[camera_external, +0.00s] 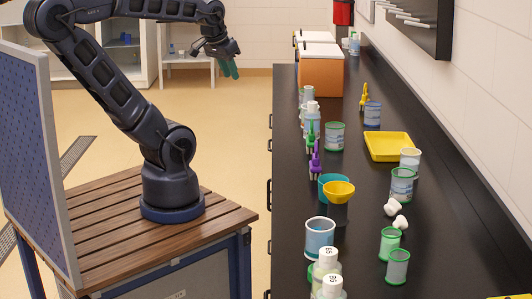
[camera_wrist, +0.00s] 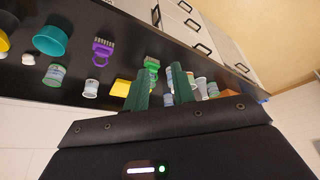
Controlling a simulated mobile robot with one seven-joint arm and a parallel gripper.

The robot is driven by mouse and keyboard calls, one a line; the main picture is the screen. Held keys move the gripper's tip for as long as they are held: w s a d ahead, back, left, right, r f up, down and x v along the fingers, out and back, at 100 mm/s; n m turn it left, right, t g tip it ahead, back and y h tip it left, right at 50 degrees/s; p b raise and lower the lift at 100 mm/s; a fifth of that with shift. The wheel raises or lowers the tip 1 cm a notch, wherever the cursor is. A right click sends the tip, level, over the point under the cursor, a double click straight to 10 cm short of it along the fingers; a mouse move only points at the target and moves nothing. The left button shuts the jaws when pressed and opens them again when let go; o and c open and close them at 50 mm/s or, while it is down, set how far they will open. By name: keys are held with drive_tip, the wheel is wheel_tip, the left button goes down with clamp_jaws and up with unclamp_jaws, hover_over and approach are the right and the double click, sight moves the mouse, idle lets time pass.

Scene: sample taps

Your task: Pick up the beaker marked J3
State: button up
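Several beakers stand on the black bench in the external view. There is a large blue-rimmed one (camera_external: 320,238) in front, a green-rimmed one (camera_external: 335,136) and a blue one (camera_external: 372,114) farther back. Along the right are a pale one (camera_external: 409,158), a green-banded one (camera_external: 402,184) and two green ones (camera_external: 390,243) (camera_external: 397,266). I cannot read J3 on any of them. My gripper (camera_external: 230,68) hangs in the air left of the bench, apart from all beakers. In the wrist view its green fingers (camera_wrist: 161,70) are spread with nothing between them; they hide part of the bench.
A yellow tray (camera_external: 388,146), teal bowl (camera_external: 328,181), yellow bowl (camera_external: 339,192), white stoppers (camera_external: 392,208) and purple tool (camera_external: 315,162) share the bench. White-capped bottles (camera_external: 326,262) stand in front. An orange box (camera_external: 320,72) stands behind; a wall rises right.

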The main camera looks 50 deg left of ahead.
drive_tip(key=o, duration=1.2)
drive_tip(key=w+d+m+y, duration=0.15)
drive_tip(key=w+d, duration=0.45)
drive_tip(key=w, duration=0.6)
drive_tip(key=m+g+h, duration=0.1)
drive_tip(key=m+h, duration=0.4)
drive_tip(key=m, duration=0.2)
hover_over(412, 162)
drive_tip(key=a, duration=0.4)
wheel_tip(412, 162, down, 18)
drive_tip(key=shift+y, duration=0.25)
drive_tip(key=shift+x, duration=5.1)
